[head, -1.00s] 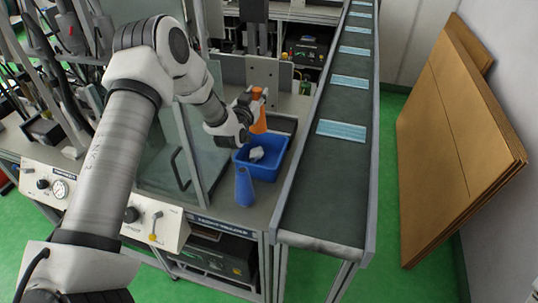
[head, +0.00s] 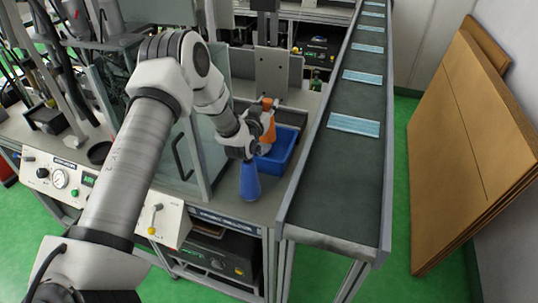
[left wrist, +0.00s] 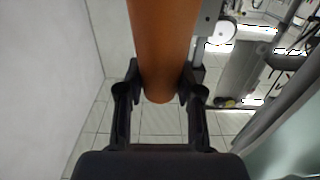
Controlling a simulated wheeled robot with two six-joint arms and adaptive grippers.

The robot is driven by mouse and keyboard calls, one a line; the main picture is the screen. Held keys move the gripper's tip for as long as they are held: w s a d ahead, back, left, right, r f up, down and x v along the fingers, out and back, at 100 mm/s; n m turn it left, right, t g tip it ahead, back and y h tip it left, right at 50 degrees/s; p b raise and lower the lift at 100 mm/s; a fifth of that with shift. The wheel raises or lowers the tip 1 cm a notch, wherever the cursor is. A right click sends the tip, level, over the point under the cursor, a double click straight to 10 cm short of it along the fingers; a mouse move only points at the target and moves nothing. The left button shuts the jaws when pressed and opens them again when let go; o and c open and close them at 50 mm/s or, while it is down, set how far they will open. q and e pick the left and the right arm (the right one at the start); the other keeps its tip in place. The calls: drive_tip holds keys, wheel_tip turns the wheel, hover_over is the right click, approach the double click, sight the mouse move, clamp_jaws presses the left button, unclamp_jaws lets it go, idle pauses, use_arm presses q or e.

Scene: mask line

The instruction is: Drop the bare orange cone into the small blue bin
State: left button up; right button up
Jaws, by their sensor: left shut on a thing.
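My left gripper (head: 264,116) is shut on the orange cone (head: 268,132). In the head view the cone appears in front of or above the small blue bin (head: 284,153), overlapping its left part; its exact height is hard to tell. In the left wrist view the cone (left wrist: 163,45) sits between the two black fingers (left wrist: 160,92), its rounded end near them. The gripper and wrist hide the bin's left side and most of its inside. My right gripper is out of view.
A blue cone (head: 249,183) stands on the bench just in front of the bin. The conveyor (head: 338,185) with blue masks (head: 354,125) runs along the right. A glass panel (head: 190,150) stands left of the wrist. Cardboard sheets (head: 465,150) lean at the far right.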

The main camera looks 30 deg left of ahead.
use_arm(q)
drive_tip(key=o, duration=1.2)
drive_tip(key=shift+c, duration=0.2)
drive_tip(key=shift+o, duration=0.3)
wheel_tip(320, 180, up, 10)
drive_tip(key=shift+w, duration=0.1)
drive_tip(key=shift+r, duration=0.1)
